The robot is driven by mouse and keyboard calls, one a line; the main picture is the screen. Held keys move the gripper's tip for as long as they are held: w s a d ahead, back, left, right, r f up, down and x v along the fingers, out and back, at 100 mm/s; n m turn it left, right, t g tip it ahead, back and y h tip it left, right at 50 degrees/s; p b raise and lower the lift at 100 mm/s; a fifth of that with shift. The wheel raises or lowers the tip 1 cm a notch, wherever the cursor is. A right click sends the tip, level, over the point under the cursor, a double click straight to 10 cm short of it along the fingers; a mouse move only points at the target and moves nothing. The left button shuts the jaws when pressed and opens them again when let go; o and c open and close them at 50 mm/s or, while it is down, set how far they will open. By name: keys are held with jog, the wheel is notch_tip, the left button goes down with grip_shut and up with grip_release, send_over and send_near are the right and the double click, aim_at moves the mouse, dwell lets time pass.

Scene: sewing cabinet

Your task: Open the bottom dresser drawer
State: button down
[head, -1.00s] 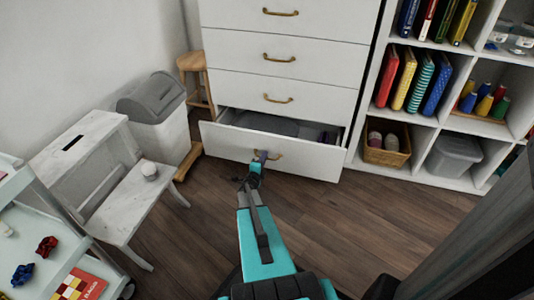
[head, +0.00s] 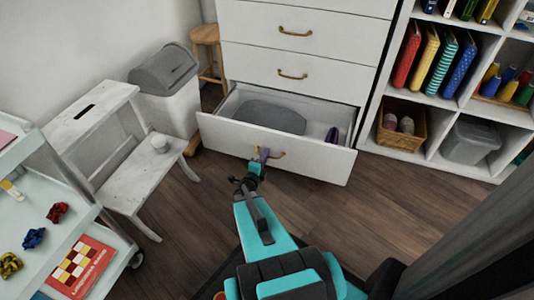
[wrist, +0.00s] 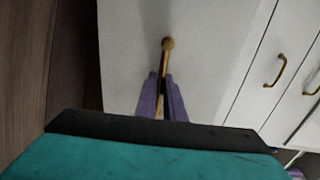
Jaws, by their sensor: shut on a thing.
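The white dresser's bottom drawer (head: 220,133) is pulled well out in the head view. A grey, flat item (head: 271,117) and a small purple item (head: 332,135) lie inside it. My gripper (head: 262,156) is at the drawer's brass handle (head: 278,154), shut on it. In the wrist view, the purple fingers of my gripper (wrist: 161,98) close around the brass handle (wrist: 167,46), with one end of it showing beyond them. The rest of the handle is hidden by the fingers and wrist.
A white step stool (head: 135,180) and a grey-lidded bin (head: 168,95) stand left of the drawer. A trolley (head: 60,215) is at the lower left. A cube shelf (head: 430,107) stands at the right. Wooden floor (head: 385,210) is clear in front of the shelf.

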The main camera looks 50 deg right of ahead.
jog(key=shift+a, duration=0.1)
jog(key=c, duration=1.9)
grip_release()
jog(key=shift+o, duration=0.2)
jog(key=shift+s+a, duration=0.1)
